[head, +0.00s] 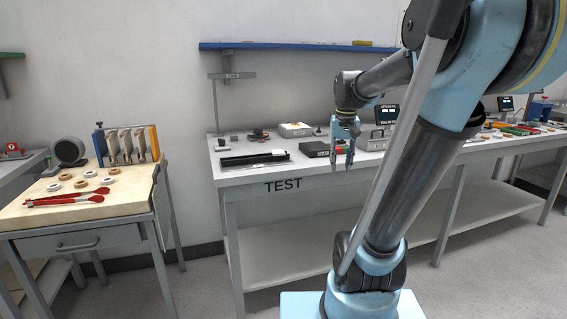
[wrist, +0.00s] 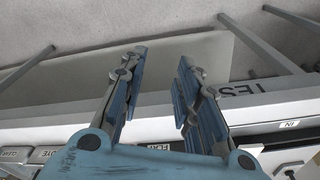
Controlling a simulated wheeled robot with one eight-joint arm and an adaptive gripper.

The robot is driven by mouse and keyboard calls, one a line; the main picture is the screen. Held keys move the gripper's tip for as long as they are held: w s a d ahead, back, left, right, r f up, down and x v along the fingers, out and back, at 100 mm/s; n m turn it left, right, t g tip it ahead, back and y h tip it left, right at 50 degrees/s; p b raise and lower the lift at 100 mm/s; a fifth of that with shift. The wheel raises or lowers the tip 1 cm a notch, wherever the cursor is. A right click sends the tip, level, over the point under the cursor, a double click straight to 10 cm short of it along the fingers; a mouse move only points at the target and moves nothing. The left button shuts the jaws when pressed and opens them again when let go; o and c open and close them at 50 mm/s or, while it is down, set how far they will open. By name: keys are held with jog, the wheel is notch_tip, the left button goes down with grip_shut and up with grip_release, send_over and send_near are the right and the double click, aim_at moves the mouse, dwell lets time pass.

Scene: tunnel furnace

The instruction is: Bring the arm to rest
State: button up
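My gripper (head: 342,160) hangs at the end of my blue and grey arm, in front of the front edge of the table marked TEST (head: 250,180). In the wrist view my gripper (wrist: 158,72) shows two blue-grey fingers standing apart with nothing between them. The fingers point toward the table's front edge and its lower shelf (wrist: 205,48). My arm rises from its blue base and bends back down to the gripper, covering part of the table in the head view.
A black box (head: 314,149) and a black tray (head: 240,160) lie on the TEST table near the gripper. A wooden-topped table (head: 125,200) with red-handled tools and rings stands at left. A blue shelf (head: 290,46) is on the wall. Floor between the tables is clear.

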jog(key=s+f+n+t, duration=0.1)
jog(key=s+f, duration=1.5)
jog(key=s, duration=0.1)
jog(key=shift+s+f, duration=0.15)
jog(key=shift+w+f, duration=0.2)
jog(key=shift+w, duration=0.25)
